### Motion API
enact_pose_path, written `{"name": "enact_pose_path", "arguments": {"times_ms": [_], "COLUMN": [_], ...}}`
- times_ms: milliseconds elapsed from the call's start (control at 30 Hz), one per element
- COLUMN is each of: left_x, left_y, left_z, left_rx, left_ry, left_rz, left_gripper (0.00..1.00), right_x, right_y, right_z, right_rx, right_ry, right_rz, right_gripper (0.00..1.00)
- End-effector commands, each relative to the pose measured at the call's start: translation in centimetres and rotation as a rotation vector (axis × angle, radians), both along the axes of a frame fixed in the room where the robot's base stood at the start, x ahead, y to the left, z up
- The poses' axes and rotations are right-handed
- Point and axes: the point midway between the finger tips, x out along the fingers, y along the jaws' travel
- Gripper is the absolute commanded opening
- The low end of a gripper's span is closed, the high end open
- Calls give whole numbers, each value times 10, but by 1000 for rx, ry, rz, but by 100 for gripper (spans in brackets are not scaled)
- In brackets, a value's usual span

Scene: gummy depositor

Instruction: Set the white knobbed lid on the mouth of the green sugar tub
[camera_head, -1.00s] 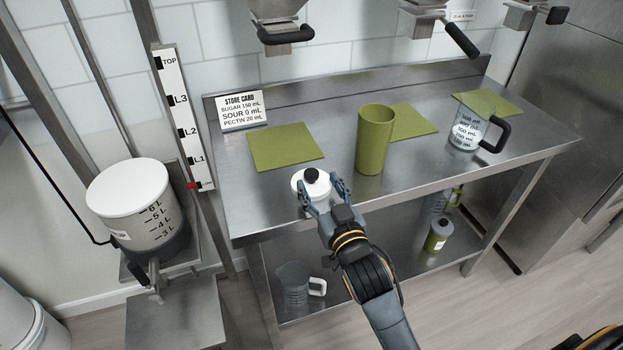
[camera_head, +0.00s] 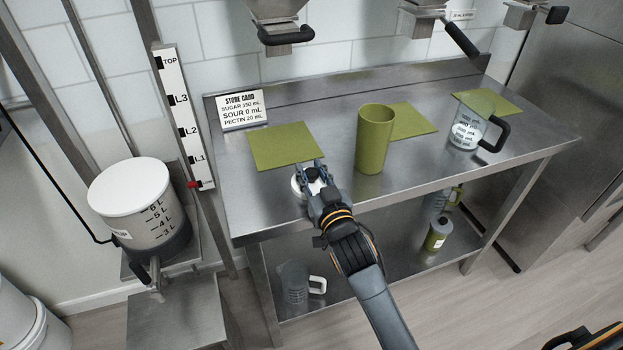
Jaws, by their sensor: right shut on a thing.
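The green sugar tub (camera_head: 372,145) stands upright on the steel bench with its round mouth open. The white lid (camera_head: 296,186) lies on the bench to the left of the tub, near the front edge. Its dark knob is now hidden by my right gripper (camera_head: 311,174), which is over the lid and shut on it. Only a white rim of the lid shows around the fingers. The lid looks to be at bench level; I cannot tell whether it is lifted.
Green mats (camera_head: 284,147) lie behind the lid and tub. A clear jug (camera_head: 466,131) with a black handle stands at the right. A store card (camera_head: 241,110) stands at the back left. Dispensers with black handles (camera_head: 461,40) hang above. Bench between lid and tub is clear.

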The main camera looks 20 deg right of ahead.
Motion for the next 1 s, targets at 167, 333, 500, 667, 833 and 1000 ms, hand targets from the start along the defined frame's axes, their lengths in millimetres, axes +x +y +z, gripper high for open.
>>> {"name": "enact_pose_path", "arguments": {"times_ms": [167, 333, 500, 667, 833, 1000], "left_x": [0, 0, 0, 0, 0, 0], "left_y": [0, 0, 0, 0, 0, 0], "left_z": [0, 0, 0, 5, 5, 7], "left_rx": [0, 0, 0, 0, 0, 0], "left_ry": [0, 0, 0, 0, 0, -1], "left_rz": [0, 0, 0, -1, -1, -2], "left_gripper": [40, 40, 40, 40, 40, 40], "right_x": [0, 0, 0, -31, -76, -121], "right_y": [0, 0, 0, 1, 2, 3], "right_z": [0, 9, 34, 70, 101, 122], "right_rx": [0, 0, 0, 2, 3, 3], "right_ry": [0, -2, -6, -6, 0, 1], "right_rz": [0, 0, 0, 1, 0, 0], "right_gripper": [14, 14, 14, 14, 14, 14]}}
